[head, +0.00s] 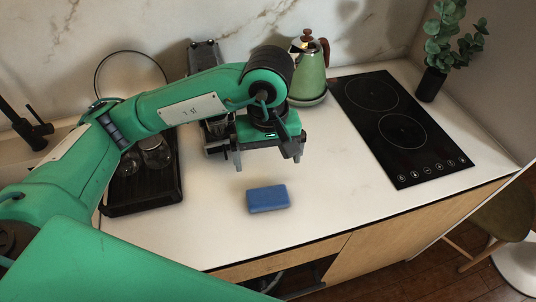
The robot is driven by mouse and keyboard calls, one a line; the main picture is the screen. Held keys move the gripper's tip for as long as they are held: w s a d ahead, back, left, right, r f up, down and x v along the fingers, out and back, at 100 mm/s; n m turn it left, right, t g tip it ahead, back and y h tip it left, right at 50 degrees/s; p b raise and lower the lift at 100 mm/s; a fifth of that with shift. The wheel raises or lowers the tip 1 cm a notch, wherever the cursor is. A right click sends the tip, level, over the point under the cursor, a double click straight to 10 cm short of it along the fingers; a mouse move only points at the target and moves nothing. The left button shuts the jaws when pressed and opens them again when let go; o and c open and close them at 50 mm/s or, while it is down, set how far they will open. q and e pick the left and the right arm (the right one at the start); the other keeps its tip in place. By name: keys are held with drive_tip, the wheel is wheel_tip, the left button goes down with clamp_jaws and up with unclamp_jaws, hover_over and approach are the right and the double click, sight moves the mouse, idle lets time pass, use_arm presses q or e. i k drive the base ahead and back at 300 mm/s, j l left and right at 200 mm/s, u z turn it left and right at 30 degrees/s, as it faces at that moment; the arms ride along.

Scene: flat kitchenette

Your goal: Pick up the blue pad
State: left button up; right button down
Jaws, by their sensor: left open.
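The blue pad (268,199) is a small rectangular block lying flat on the white counter, near its front edge, in the head view. My left gripper (268,160) hangs over the counter just behind the pad, pointing down. Its two fingers are spread apart with nothing between them. The gripper and the pad appear apart, with bare counter showing between them. My right gripper is not in view.
A green kettle (311,72) stands behind my gripper. A black cooktop (399,127) is to the right, with a potted plant (433,84) beyond it. A dark tray (146,202) with glasses is at left. The counter (345,185) right of the pad is clear.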

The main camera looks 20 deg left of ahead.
sight(276, 197)
drive_tip(key=k, duration=1.5)
